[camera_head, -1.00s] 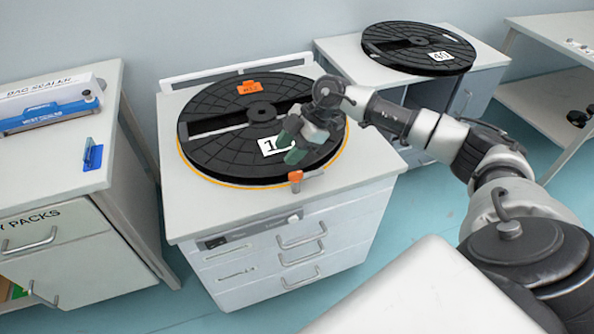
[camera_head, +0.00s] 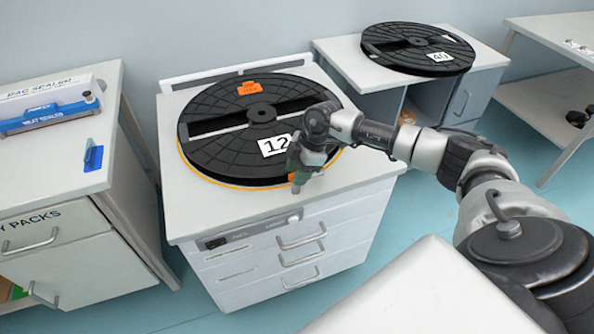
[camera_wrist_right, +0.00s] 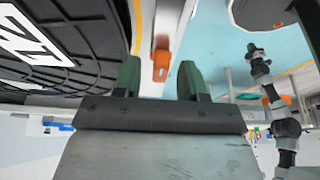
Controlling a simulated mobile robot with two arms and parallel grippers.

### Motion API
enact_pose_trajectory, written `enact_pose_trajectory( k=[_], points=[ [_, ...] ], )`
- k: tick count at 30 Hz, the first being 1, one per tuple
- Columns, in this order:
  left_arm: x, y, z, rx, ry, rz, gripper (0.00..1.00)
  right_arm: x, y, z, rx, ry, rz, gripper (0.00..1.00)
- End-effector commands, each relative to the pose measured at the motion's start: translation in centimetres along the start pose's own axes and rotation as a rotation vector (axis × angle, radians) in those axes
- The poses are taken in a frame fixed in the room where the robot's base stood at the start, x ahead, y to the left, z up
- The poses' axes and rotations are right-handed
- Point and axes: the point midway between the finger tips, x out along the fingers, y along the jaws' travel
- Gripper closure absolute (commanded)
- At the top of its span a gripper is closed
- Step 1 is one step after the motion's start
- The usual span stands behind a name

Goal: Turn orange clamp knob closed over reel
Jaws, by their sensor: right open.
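The black reel (camera_head: 225,150) labelled 12 lies flat on the middle cabinet, with a yellow-orange rim line around its lower edge. The orange clamp knob (camera_head: 293,176) is at the reel's front right edge, mostly hidden behind my right gripper (camera_head: 298,180) in the head view. In the right wrist view the orange knob (camera_wrist_right: 161,62) shows ahead, between the two green fingertips of the open right gripper (camera_wrist_right: 158,82), apart from both. The reel (camera_wrist_right: 85,40) fills the upper left there. My left gripper is not in view.
An orange tag (camera_head: 249,88) sits at the back of the reel. A second reel (camera_head: 420,47) labelled 40 lies on the back right cabinet. A bag sealer box (camera_head: 45,92) stands on the left cabinet. The middle cabinet's front top strip (camera_head: 225,212) is clear.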

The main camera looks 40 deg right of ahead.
Motion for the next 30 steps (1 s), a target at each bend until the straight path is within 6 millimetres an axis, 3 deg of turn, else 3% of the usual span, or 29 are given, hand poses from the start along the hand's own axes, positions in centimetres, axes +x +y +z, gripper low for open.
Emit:
enact_pose_trajectory(
  k=[8,17,30],
  points=[
    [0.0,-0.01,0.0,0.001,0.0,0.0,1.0,0.23,-0.01,0.0,0.0,0.001,0.0,0.58],
    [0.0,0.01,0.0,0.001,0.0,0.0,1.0,0.2,0.0,-0.02,0.0,0.001,0.0,1.0],
    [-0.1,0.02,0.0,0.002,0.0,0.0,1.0,0.14,0.06,-0.06,-0.026,0.002,-0.01,1.0]
  ],
)
